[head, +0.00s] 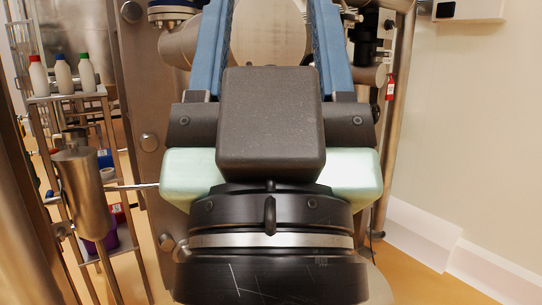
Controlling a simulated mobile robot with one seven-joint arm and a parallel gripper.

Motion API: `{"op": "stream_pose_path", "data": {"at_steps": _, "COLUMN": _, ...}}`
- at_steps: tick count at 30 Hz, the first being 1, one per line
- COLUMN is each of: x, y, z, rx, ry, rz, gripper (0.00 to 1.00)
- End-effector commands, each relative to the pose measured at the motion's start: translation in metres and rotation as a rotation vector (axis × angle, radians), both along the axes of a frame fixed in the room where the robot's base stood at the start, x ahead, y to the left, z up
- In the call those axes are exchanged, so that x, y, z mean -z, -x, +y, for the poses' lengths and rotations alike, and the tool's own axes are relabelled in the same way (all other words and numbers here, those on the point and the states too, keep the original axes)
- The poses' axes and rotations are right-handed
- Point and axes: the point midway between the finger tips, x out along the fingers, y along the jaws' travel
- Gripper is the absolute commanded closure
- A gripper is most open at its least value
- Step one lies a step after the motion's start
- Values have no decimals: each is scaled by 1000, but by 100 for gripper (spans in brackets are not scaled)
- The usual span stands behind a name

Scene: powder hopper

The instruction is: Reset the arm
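My gripper (269,10) fills the middle of the head view. It has a black round mount with a silver ring, a black box on top and pale green sides. Two long blue fingers reach up and away from me, clearly apart. Their far ends are cut off by the top edge of the picture. I see nothing held between the parts of the fingers that show. A brushed metal cylinder (275,40) shows behind the gap, and the gripper hides much of it.
At the left, a metal rack (98,95) holds several white bottles with coloured caps (63,75). A steel cylinder on a rod (82,190) stands close by. Metal posts and pipework stand behind the gripper. A pale wall (470,130) and some orange floor (425,280) lie at the right.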

Motion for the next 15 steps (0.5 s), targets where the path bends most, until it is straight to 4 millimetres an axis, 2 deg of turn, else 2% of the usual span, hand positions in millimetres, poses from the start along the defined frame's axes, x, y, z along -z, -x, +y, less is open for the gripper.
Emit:
{"op": "stream_pose_path", "data": {"at_steps": 1, "x": -32, "y": 0, "z": 0, "rx": -1, "ry": -1, "rz": 1, "gripper": 41}}
{"op": "stream_pose_path", "data": {"at_steps": 15, "x": -174, "y": -1, "z": 0, "rx": -4, "ry": -1, "rz": 3, "gripper": 41}}
